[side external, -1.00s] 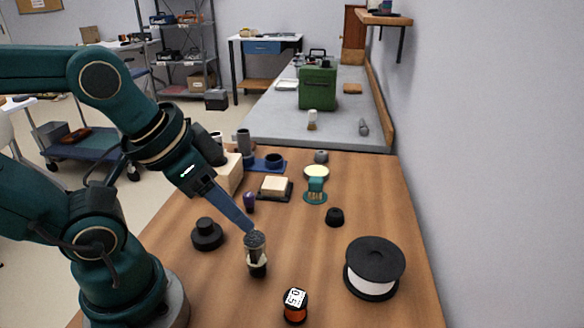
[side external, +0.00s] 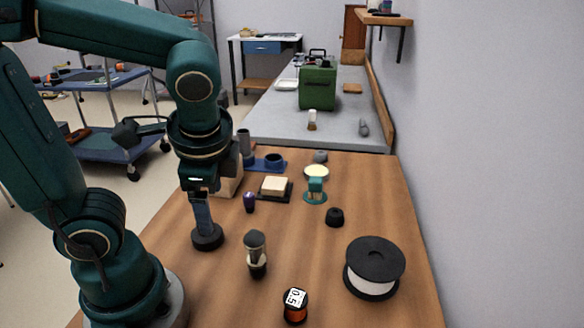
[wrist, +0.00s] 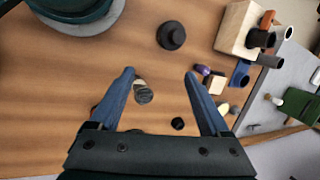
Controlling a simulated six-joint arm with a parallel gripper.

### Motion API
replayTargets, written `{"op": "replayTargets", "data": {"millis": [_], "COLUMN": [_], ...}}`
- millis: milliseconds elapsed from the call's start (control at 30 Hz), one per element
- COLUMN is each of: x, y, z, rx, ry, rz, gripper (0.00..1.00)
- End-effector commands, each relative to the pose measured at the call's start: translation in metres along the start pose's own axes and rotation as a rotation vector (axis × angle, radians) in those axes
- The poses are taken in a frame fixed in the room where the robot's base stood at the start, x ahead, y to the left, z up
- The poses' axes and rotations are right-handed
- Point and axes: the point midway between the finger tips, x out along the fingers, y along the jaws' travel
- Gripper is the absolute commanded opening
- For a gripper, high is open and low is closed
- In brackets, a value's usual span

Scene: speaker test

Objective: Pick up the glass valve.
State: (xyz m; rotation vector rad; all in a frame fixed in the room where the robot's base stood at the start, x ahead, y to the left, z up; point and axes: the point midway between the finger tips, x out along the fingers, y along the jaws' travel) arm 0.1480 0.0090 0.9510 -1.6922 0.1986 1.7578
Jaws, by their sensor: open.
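The glass valve, as far as I can tell, is the small upright piece (side external: 256,252) with a dark grey rounded top, a pale band and a black base, on the wooden table in the side view. In the wrist view the valve (wrist: 143,94) shows between my fingers, close to the left one; part of it may be hidden. My gripper (side external: 203,226) points down, left of the valve in the side view, its finger overlapping a black knobbed disc (side external: 207,238). In the wrist view my gripper (wrist: 158,74) has its two blue fingers wide apart with nothing held.
A black spool (side external: 375,267) stands right of the valve, and an orange-and-black piece with a white label (side external: 295,304) in front. A purple piece (side external: 250,202), a black cap (side external: 335,217) and a wooden block (wrist: 238,28) are nearby. Bare wood surrounds the valve.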

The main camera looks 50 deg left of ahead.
Motion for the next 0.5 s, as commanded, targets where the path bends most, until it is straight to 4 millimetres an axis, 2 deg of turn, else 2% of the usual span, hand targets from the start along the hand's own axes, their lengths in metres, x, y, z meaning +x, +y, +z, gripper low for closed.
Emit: {"op": "replayTargets", "data": {"millis": [33,300,500], "x": [0.004,0.019,0.032], "y": [-0.002,-0.011,-0.003], "z": [-0.003,-0.026,-0.054], "rx": [0.096,0.536,0.829], "ry": [-0.065,-0.361,-0.546], "rz": [-0.021,-0.179,-0.328], "gripper": [0.8,0.8,0.8]}}
